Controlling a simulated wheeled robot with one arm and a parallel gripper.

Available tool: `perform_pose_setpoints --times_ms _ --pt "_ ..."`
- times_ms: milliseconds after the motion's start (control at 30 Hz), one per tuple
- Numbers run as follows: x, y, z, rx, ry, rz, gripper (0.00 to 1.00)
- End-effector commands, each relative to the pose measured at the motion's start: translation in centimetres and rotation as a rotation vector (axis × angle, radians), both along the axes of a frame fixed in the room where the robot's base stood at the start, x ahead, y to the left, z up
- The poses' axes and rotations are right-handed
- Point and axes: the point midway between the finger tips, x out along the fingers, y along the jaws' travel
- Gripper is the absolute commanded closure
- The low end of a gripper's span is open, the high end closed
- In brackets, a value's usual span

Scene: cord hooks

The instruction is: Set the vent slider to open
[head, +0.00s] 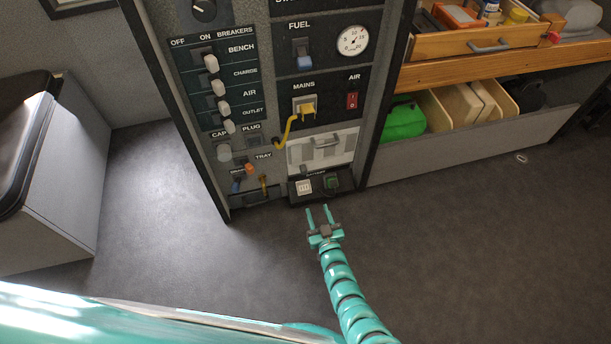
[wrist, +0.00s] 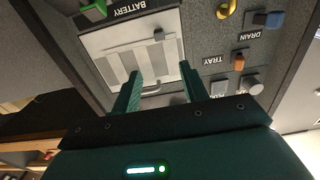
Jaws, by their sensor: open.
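The vent is a pale slatted panel low on the console (head: 340,148), and it also shows upside down in the wrist view (wrist: 104,46). A small grey slider knob (wrist: 158,35) sits near the panel's BATTERY-side edge, and it shows at the lower left of the panel in the head view (head: 305,169). No open or closed marking is readable. My gripper (head: 319,208) is open and empty, below the battery box in the head view. In the wrist view its fingers (wrist: 160,72) overlap the vent panel, apart from the knob.
The battery box (head: 317,186) juts out below the vent. A yellow cord plug (head: 307,107) is in the MAINS socket above. TRAY and DRAIN controls (head: 249,170) are at left. Shelves with an open drawer (head: 490,46) stand at right. The floor (head: 480,240) is clear.

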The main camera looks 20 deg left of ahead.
Motion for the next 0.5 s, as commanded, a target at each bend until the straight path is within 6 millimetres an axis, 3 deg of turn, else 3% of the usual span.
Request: perform_pose_setpoints --times_ms 500 --pt "6.5 4.6 -0.3 0.001 -0.005 0.0 0.56"
